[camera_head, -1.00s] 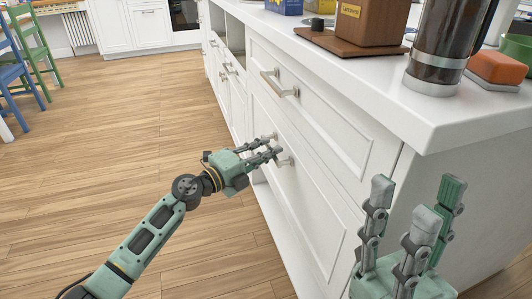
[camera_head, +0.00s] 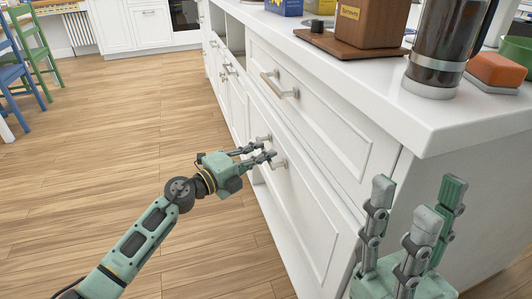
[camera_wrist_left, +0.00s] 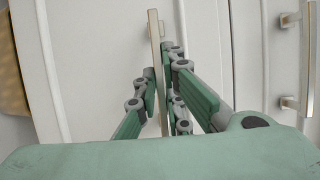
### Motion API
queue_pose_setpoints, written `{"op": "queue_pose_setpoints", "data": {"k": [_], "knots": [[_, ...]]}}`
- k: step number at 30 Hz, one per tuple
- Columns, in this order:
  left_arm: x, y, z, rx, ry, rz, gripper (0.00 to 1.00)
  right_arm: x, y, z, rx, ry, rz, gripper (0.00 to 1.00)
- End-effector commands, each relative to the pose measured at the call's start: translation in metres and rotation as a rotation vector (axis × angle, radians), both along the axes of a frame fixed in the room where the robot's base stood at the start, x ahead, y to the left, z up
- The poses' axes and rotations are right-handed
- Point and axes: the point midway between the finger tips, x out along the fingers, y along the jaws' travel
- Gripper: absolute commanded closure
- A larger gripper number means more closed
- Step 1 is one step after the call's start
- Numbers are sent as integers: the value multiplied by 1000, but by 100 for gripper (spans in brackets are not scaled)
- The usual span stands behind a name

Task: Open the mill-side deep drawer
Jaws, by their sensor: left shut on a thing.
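The deep lower drawer (camera_head: 312,228) is in the white counter, below a shallower upper drawer. Its front stands slightly out from the cabinet, with a narrow gap along its top edge. Its metal bar handle (camera_head: 280,164) is held by my left gripper (camera_head: 266,150), whose fingers are closed around it. In the left wrist view the handle (camera_wrist_left: 154,35) runs upright between the fingers of my left gripper (camera_wrist_left: 160,92), partly hidden by them. My right gripper (camera_head: 417,200) is empty, fingers spread and pointing up, in front of the counter's end panel.
The upper drawer (camera_head: 315,110) is shut, with its own bar handle (camera_head: 279,84). On the countertop stand a brown wooden box (camera_head: 370,22), a glass coffee press (camera_head: 442,45) and an orange block (camera_head: 496,69). The wooden floor (camera_head: 150,120) left of the counter is clear.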

Motion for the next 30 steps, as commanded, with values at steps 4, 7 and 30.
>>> {"op": "queue_pose_setpoints", "data": {"k": [4, 7, 30], "knots": [[-8, 23, -2, 1, 8, 1, 100, 0, 0, 6, 0, 0, 0, 60], [-13, 40, -2, 1, 9, 0, 100, 0, 0, 9, 0, 0, 0, 60], [-59, 179, -3, 1, 8, 0, 100, 0, 0, 14, 0, 0, 0, 60]]}}
